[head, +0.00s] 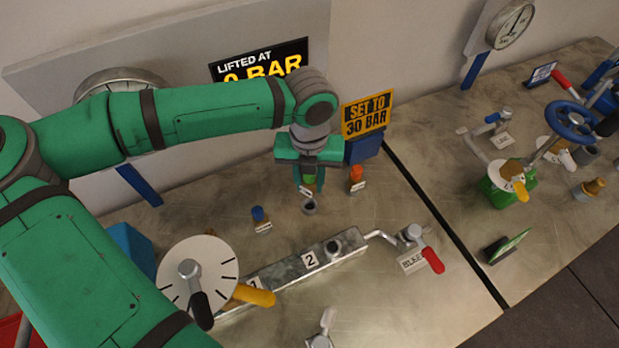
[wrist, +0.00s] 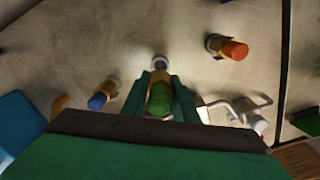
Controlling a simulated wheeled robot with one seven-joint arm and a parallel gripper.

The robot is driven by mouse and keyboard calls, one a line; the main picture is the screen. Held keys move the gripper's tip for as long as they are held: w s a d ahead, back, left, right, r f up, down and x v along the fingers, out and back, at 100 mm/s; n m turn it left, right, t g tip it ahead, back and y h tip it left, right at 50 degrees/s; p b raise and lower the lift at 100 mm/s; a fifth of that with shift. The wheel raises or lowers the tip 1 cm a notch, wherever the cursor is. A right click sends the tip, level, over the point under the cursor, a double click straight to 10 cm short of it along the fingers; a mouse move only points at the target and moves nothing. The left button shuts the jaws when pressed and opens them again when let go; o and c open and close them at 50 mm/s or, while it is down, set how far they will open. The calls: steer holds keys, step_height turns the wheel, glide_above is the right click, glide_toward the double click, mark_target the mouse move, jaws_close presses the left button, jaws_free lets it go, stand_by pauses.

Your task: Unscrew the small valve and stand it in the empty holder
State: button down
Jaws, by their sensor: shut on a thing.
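My gripper (head: 308,182) is shut on a small green-capped valve (head: 309,180), which has a brass-coloured body and a small label. In the wrist view the green cap (wrist: 160,103) sits between the two fingers. Directly below the valve in the head view is a small dark round holder (head: 309,207); it also shows just beyond the valve's end in the wrist view (wrist: 160,61). I cannot tell whether the valve touches the holder or sits above it.
A blue-capped valve (head: 259,214) stands to the left, an orange-capped one (head: 356,174) to the right. A metal block (head: 290,271) marked 1 and 2 lies in front, with a dial (head: 214,268) and yellow handle at its left. A red-handled lever (head: 432,259) is at its right.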

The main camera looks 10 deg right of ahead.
mark_target(310, 192)
steer(key=shift+f, duration=2.2)
steer(key=shift+f, duration=1.35)
steer(key=c, duration=1.3)
jaws_free()
steer(key=shift+c, duration=0.2)
step_height(310, 192, up, 11)
steer(key=shift+f, duration=0.1)
